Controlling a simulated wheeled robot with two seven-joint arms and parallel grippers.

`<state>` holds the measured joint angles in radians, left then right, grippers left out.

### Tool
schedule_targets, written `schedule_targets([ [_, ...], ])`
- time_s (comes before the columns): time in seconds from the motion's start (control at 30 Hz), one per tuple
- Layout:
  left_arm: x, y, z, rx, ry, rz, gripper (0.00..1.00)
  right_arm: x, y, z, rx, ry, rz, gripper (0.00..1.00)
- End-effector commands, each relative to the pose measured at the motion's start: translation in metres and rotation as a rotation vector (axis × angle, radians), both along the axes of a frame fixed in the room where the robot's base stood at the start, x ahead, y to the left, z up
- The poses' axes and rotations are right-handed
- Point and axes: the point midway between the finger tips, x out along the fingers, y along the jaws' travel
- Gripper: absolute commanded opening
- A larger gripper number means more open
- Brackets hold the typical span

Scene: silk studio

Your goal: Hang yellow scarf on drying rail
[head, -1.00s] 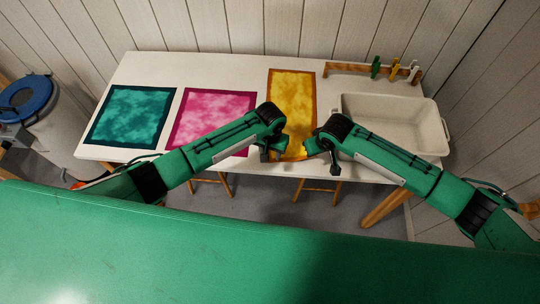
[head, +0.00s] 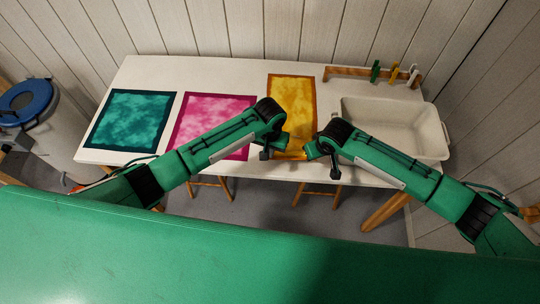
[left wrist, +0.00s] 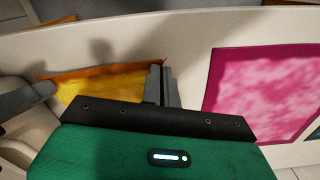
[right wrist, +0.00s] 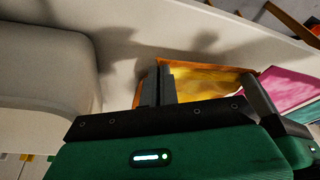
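The yellow scarf (head: 292,96) with its orange-brown border lies on the white table, its near end between my grippers. My left gripper (head: 286,149) is shut on one near corner of the scarf; the left wrist view shows its fingers together at the corner (left wrist: 162,66). My right gripper (head: 311,152) is shut on the other near corner, which shows at its fingers in the right wrist view (right wrist: 163,64). The near edge spans between them, seemingly a little raised. The wooden drying rail (head: 345,71) stands at the table's back right, with green, yellow and white clips.
A white basin (head: 395,125) stands at the right of the table, in front of the rail. A pink scarf (head: 215,118) and a teal scarf (head: 130,118) lie flat to the left. The wall is close behind the table.

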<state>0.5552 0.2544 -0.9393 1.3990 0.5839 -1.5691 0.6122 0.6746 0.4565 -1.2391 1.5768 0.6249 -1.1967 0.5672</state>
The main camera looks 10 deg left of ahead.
Motion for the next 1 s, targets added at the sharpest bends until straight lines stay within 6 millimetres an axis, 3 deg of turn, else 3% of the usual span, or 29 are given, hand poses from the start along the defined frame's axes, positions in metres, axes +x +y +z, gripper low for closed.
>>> schedule_targets([
  [0.13,0.0,0.0,0.013,0.0,0.0,-0.001,0.0,0.0,0.0,0.0,-0.001,0.0,0.0,0.0],
  [0.57,0.0,-0.001,0.02,-0.001,-0.003,-0.006,0.0,0.0,0.0,0.005,-0.001,-0.001,0.004,0.0],
  [1.0,-0.004,-0.001,0.071,0.012,-0.032,-0.092,0.0,-0.005,0.0,0.056,-0.031,-0.007,0.055,0.0],
])
